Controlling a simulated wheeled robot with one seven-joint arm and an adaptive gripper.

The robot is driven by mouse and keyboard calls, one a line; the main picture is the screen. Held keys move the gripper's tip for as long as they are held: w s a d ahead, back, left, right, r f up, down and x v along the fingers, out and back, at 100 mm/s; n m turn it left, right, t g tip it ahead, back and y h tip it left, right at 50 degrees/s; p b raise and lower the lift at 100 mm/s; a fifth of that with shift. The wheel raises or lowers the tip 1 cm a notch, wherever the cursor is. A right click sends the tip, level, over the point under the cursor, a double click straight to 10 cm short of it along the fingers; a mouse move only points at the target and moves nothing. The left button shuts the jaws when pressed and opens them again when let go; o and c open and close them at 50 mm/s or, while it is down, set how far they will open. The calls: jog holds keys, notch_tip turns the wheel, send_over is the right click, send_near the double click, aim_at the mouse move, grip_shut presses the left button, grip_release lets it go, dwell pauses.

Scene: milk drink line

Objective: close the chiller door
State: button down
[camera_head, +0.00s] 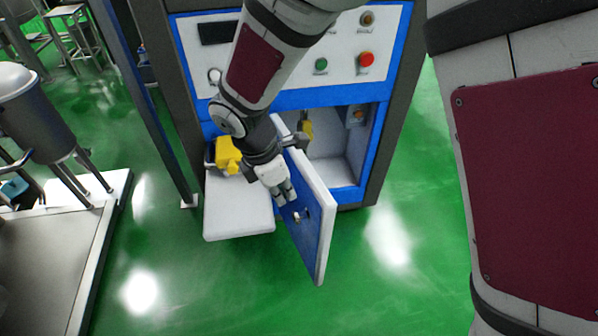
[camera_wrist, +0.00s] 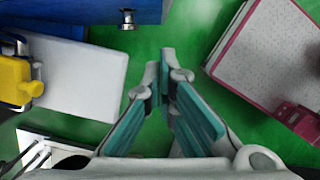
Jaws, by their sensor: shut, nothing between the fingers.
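The chiller door (camera_head: 318,221) stands open, jutting out from the blue-framed chiller (camera_head: 351,187). Its outer face is blue with a small metal knob (camera_head: 297,216), and its edge is white. My gripper (camera_head: 285,193) is on the blue outer side of the door, close to the knob; I cannot tell whether it touches. In the wrist view, the gripper's teal-padded fingers (camera_wrist: 164,75) come together at the tips with nothing between them. The blue door (camera_wrist: 75,10) and its knob (camera_wrist: 127,19) show at the top of that view, apart from the fingertips.
A white shelf (camera_head: 238,215) with a yellow part (camera_head: 228,155) sticks out left of the door. Buttons (camera_head: 366,60) are on the panel above. A metal vessel (camera_head: 35,112) and a steel platform (camera_head: 50,250) stand at left. Green floor is clear in front.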

jog(key=w+d+f+b, duration=0.1)
jog(key=w+d+f, duration=0.2)
jog(key=f, duration=0.6)
jog(key=shift+d, duration=1.3)
jog(key=shift+w+d, duration=0.1)
